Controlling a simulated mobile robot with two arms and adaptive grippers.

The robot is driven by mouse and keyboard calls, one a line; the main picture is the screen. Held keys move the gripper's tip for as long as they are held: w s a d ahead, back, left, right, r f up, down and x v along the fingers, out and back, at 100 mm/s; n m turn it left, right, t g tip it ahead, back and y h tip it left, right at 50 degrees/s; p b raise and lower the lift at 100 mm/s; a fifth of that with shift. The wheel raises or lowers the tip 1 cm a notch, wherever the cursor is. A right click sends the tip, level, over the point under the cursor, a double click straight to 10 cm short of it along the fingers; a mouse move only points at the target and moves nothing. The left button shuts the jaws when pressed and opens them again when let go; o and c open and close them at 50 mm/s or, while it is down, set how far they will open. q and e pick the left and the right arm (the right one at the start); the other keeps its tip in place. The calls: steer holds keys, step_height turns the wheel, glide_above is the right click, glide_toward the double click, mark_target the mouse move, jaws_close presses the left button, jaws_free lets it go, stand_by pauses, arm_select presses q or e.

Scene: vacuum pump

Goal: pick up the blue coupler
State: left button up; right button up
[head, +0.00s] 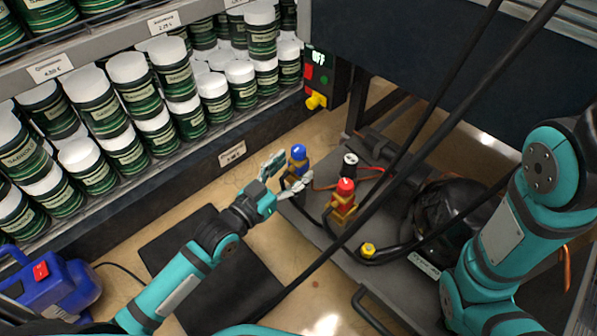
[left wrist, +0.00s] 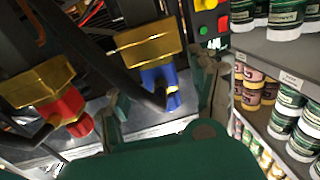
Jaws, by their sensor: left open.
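The blue coupler (head: 298,152) sits on a brass fitting at the back left of the pump platform, left of the red coupler (head: 345,186). My left gripper (head: 285,175) is open at the blue coupler, with one finger on its left and one lower right in the head view. In the left wrist view the blue coupler (left wrist: 162,82) shows between the open fingers of my left gripper (left wrist: 158,76), and the red coupler (left wrist: 72,108) is outside them to the left. I cannot tell whether a finger touches it. My right gripper is out of view.
Black hoses cross in front of the platform (head: 318,262). A control box (head: 320,75) is behind. Shelves of green jars (head: 130,75) line the left. A dark mat (head: 205,265) lies on the floor.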

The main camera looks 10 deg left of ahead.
arm_select(q)
steer(key=shift+b+x, duration=0.5)
steer(key=shift+x, duration=0.85)
jaws_close()
